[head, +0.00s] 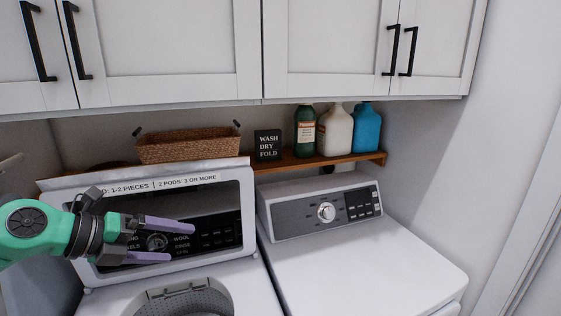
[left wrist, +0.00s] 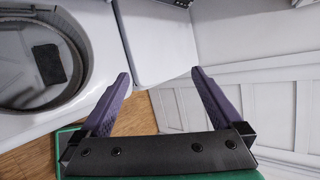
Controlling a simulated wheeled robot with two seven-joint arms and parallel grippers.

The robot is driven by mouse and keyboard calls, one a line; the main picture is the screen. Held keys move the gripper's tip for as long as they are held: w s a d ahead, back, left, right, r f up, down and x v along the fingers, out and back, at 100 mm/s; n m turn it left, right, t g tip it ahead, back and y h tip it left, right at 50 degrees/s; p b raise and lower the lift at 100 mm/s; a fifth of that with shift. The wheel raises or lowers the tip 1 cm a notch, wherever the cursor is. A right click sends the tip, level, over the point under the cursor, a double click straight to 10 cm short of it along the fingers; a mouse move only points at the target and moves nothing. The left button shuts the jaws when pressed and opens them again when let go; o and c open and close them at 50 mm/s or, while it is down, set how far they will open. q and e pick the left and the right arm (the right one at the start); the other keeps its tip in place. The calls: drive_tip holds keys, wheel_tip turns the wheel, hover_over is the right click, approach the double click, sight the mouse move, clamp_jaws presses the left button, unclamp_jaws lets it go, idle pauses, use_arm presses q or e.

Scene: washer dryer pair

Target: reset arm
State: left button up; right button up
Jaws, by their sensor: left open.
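My left gripper (head: 160,241) reaches in from the left in the head view, in front of the washer's raised lid (head: 245,200). Its two purple fingers are apart with nothing between them. In the left wrist view the same gripper (left wrist: 160,80) is open and empty, with the open washer tub (left wrist: 40,65) at the left. My right gripper is not in view.
The dryer (head: 365,255) stands right of the washer (head: 250,290), its top bare. A wooden shelf (head: 320,161) above holds a wicker basket (head: 190,145), a black sign (head: 268,145) and several bottles (head: 337,132). White cabinets (head: 180,45) hang above.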

use_arm(q)
drive_tip(key=w+a+f+n+t+y, duration=0.1)
drive_tip(key=a+f+n+t+y, duration=0.4)
drive_tip(key=n, duration=0.7)
drive_tip(key=a+f+n+t+y, duration=0.4)
drive_tip(key=f+n, duration=0.3)
drive_tip(key=n, duration=0.4)
drive_tip(key=s+d+f+n+g+h, duration=0.1)
drive_tip(key=s+d+f+n+g, duration=0.3)
drive_tip(key=s+f+g, duration=0.45)
drive_tip(key=s+d+f+n+g, duration=0.3)
drive_tip(key=s+d+f+g, duration=0.2)
drive_tip(key=s+f, duration=0.65)
wheel_tip(320, 180, down, 34)
drive_tip(key=s+a+b, duration=0.1)
drive_tip(key=s+b, duration=0.1)
drive_tip(key=b, duration=1.1)
drive_tip(key=s+a+f+g+b, duration=0.1)
drive_tip(key=s+f+b, duration=0.4)
drive_tip(key=f, duration=0.8)
drive_tip(key=s+a+f+g+b, duration=0.1)
drive_tip(key=s+f+b, duration=0.5)
drive_tip(key=s+f, duration=0.6)
drive_tip(key=shift+a+f, duration=0.55)
drive_tip(key=shift+f, duration=0.3)
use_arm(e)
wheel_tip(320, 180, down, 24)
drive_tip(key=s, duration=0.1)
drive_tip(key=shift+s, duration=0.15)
